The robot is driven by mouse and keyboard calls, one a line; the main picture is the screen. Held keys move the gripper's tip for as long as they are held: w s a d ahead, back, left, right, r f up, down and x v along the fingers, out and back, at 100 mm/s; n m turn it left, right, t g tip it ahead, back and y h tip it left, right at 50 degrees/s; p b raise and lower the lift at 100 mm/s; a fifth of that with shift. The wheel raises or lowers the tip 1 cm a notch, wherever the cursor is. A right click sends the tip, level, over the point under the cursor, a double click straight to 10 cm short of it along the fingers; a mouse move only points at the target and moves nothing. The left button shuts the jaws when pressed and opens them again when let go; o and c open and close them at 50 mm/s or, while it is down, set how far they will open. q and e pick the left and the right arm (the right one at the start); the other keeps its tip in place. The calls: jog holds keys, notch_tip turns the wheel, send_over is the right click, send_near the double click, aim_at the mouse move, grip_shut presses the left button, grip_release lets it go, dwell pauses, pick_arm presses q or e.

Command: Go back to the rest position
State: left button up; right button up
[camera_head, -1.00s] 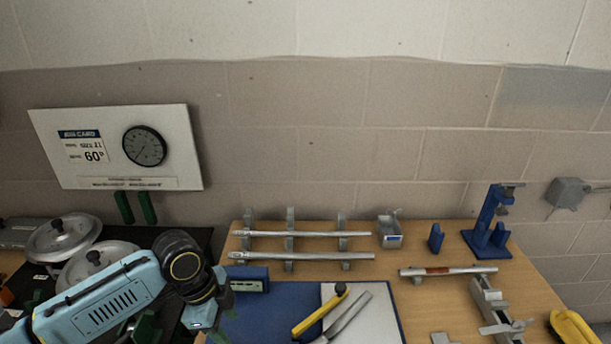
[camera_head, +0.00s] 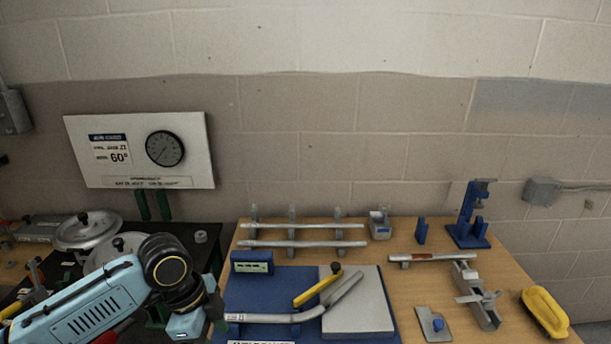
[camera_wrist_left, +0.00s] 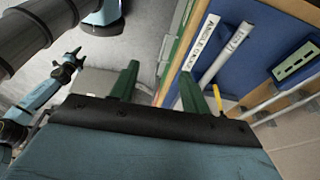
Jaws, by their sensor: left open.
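My left gripper (camera_wrist_left: 145,85) shows in the left wrist view with its two green fingers apart and nothing between them. In the head view my left arm comes in from the left, and its wrist is at the left edge of the blue mat (camera_head: 240,292). A bent grey pipe (camera_head: 285,317) lies on the mat, and its straight end shows in the left wrist view (camera_wrist_left: 222,55), apart from the fingers. A yellow-handled tool (camera_head: 317,290) lies beside the pipe.
Straight pipes (camera_head: 305,244) rest on a rack at the back of the wooden bench (camera_head: 405,285). A blue stand (camera_head: 470,220), a grey clamp (camera_head: 478,300) and a yellow object (camera_head: 546,311) are at the right. Silver lidded pots (camera_head: 88,231) stand on the dark surface at the left.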

jog(key=w, duration=0.5)
pick_arm(q)
jog(key=s+d+f+n+t+h, duration=0.2)
jog(key=s+d+f+n, duration=0.25)
jog(key=s+d, duration=0.35)
jog(key=s+a+f+n+t+y, duration=0.25)
jog(key=s+a+n+y, duration=0.25)
jog(key=s+a+n, duration=0.8)
notch_tip(320, 180, down, 30)
jog(key=s+r+m+g+b, duration=0.1)
jog(key=s+m+g+b, duration=0.1)
jog(key=b, duration=0.3)
jog(key=s+a+f+g+b, duration=0.1)
jog(key=s+a+f+b, duration=0.2)
jog(key=s+f, duration=1.3)
notch_tip(320, 180, down, 4)
jog(key=shift+s+a+f+b, duration=0.15)
jog(key=shift+s+f+b, duration=0.2)
jog(key=shift+b, duration=0.4)
pick_arm(e)
notch_tip(320, 180, down, 9)
jog(key=s, duration=0.2)
jog(key=shift+s+f, duration=0.2)
jog(key=shift+s, duration=0.2)
pick_arm(q)
jog(key=shift+r+g, duration=0.1)
jog(key=shift+g, duration=0.15)
pick_arm(e)
jog(key=shift+a, duration=0.1)
